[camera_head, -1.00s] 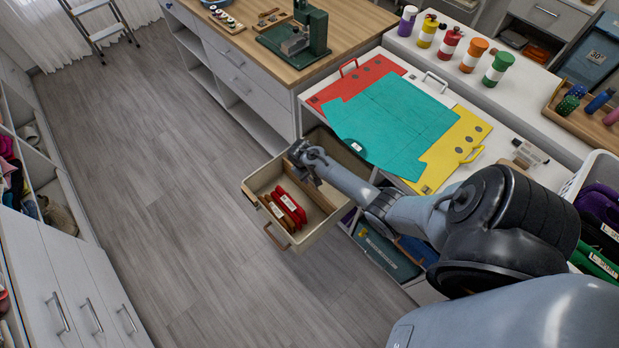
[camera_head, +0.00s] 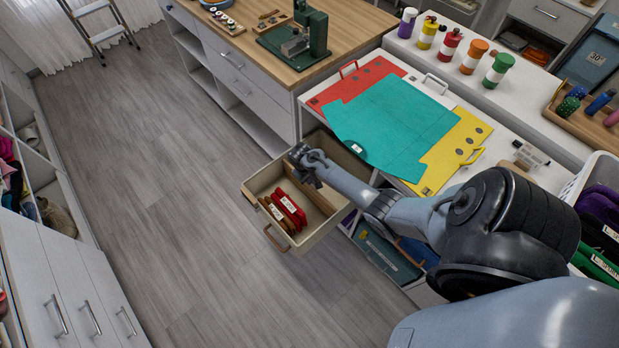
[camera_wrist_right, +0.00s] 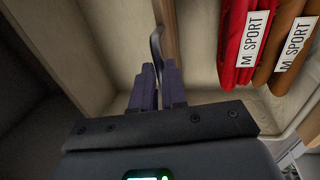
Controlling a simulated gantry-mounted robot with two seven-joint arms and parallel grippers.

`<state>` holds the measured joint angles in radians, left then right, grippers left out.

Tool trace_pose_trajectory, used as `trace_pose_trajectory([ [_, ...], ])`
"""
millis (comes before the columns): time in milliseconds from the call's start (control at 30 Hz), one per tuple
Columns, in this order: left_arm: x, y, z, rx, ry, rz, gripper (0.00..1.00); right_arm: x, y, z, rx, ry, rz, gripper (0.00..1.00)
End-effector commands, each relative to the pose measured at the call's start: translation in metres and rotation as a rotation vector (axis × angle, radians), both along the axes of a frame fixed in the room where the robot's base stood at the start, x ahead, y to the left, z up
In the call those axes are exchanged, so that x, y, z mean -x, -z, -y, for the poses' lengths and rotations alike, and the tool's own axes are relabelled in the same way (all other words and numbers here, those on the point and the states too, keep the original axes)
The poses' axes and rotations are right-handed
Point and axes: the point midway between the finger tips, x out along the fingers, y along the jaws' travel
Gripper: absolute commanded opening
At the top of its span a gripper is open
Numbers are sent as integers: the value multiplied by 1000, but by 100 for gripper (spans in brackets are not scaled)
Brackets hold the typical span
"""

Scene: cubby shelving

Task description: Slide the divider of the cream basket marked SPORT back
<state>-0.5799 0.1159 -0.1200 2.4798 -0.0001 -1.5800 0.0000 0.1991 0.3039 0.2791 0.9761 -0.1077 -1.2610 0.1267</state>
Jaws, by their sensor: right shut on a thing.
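The cream basket (camera_head: 257,185) is pulled out from the shelving below the table. Folded red (camera_head: 288,206) and brown (camera_head: 276,213) garments stand toward its front; in the right wrist view the red (camera_wrist_right: 246,45) and brown (camera_wrist_right: 290,50) ones carry M SPORT labels. A thin brown divider (camera_wrist_right: 171,20) crosses the basket behind them. My right gripper (camera_head: 309,182) reaches down into the basket from above. Its fingers (camera_wrist_right: 157,85) are shut on the divider's grey upright tab (camera_wrist_right: 156,43). The basket's own marking is not readable. My left gripper is not in view.
The table above holds red, teal (camera_head: 395,125) and yellow (camera_head: 455,150) sheets. The basket's brown front handle (camera_head: 276,237) faces the open floor (camera_head: 170,200). Drawer cabinets (camera_head: 75,285) stand at the left, and a wooden-topped bench (camera_head: 345,30) behind.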

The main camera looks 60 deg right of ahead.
Motion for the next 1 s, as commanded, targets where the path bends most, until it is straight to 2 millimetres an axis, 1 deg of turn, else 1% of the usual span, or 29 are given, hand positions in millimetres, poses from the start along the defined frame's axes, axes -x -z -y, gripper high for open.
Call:
trace_pose_trajectory([
  [67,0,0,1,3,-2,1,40,0,0,1,0,0,0,0],
  [167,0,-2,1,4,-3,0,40,4,-1,11,2,1,-1,0],
  [400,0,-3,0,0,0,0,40,24,1,62,2,3,-2,0],
  [500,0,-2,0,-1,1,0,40,29,1,78,1,2,-1,0],
  [633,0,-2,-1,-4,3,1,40,33,0,85,0,0,-1,0],
  [900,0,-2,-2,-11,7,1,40,33,0,85,-1,-1,0,0],
  [933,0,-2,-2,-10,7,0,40,33,0,85,-1,-1,0,17],
  [1000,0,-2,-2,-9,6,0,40,32,0,85,-1,-1,0,28],
])
